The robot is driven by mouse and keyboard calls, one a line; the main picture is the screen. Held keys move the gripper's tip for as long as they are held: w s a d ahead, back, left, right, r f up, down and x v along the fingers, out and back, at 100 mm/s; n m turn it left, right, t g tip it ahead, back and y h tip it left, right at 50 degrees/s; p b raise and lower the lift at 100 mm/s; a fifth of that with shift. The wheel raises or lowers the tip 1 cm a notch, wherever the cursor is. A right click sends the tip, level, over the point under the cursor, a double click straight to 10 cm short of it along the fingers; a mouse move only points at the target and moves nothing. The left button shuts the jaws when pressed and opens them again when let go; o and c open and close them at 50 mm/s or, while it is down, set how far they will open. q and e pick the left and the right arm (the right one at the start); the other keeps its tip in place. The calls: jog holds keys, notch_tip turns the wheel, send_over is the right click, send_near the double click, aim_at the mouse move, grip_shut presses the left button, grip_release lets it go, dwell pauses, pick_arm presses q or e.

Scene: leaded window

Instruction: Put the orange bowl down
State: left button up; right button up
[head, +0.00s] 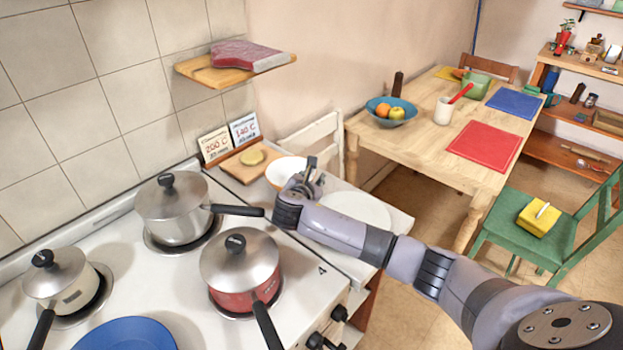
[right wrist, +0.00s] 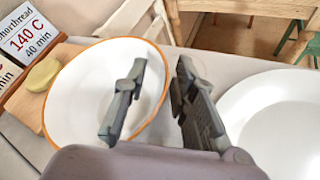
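The orange bowl (head: 283,168) is white with an orange rim and stands on the counter beside the stove, next to a wooden board. In the right wrist view the bowl (right wrist: 85,95) looks empty. My right gripper (head: 312,170) is at its right side. In the right wrist view the gripper (right wrist: 158,85) has its fingers apart, one over the inside of the bowl and one outside it. The right part of the rim lies between them with gaps visible. My left gripper is not in view.
A white plate (head: 356,210) lies just right of the bowl. A wooden board (head: 238,172) with a yellowish piece and recipe cards (head: 214,144) are to its left. A grey pot (head: 172,215) and a red pot (head: 240,270) stand on the stove. A white chair (head: 318,138) is behind.

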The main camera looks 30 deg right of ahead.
jog(key=v, duration=1.2)
jog(key=shift+b, duration=0.35)
jog(key=shift+d+r, duration=0.1)
